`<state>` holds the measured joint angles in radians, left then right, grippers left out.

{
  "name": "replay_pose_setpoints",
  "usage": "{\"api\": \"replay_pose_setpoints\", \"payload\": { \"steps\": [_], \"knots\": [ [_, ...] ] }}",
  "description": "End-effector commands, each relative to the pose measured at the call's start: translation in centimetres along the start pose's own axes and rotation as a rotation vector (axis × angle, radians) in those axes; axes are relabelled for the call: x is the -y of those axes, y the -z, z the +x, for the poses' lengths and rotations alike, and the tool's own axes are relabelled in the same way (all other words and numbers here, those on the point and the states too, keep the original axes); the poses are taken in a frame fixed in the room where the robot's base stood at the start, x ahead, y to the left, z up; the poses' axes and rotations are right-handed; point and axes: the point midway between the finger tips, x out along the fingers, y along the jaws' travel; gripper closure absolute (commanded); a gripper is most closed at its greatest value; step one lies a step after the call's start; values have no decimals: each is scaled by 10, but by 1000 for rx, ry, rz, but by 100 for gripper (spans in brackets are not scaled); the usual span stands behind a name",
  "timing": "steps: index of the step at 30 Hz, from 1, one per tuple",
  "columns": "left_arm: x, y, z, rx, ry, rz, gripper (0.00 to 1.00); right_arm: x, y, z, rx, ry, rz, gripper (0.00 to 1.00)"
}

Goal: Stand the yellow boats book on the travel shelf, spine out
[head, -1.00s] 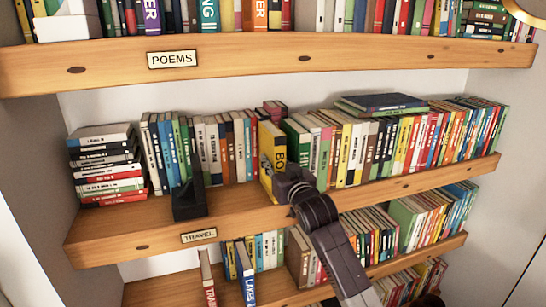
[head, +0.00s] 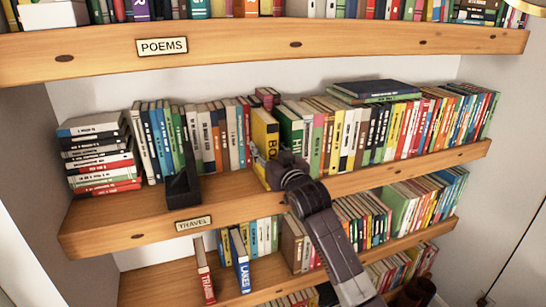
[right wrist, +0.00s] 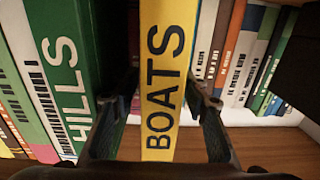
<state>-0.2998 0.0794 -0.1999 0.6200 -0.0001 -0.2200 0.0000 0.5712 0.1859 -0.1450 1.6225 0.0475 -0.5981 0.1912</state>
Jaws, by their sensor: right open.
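The yellow boats book (head: 264,128) stands upright on the middle shelf, whose front edge (head: 125,232) bears the TRAVEL label (head: 193,223). Its spine faces out and reads BOATS in the right wrist view (right wrist: 162,80). A green HILLS book (head: 291,130) stands to its right in the head view. My right gripper (head: 268,168) is at the lower part of the spine. In the right wrist view its fingers (right wrist: 160,118) are open, one on each side of the book, with gaps visible. My left gripper is not in view.
A black bookend (head: 183,185) stands on the shelf, left of the book. A flat stack of books (head: 100,160) lies at the far left. The POEMS shelf (head: 330,50) is above. Bare shelf shows between bookend and boats book, in front of the row.

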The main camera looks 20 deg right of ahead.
Motion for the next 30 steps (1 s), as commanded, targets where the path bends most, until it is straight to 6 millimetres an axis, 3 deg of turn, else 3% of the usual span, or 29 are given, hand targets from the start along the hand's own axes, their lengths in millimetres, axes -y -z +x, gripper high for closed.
{"api": "replay_pose_setpoints", "payload": {
  "steps": [18,24,30],
  "knots": [
    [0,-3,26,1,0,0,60,0,-3,-94,0,-1,-1,58],
    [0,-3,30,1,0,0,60,0,-2,-112,1,0,0,58],
    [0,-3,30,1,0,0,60,0,-1,-116,2,0,0,58]
  ]
}}
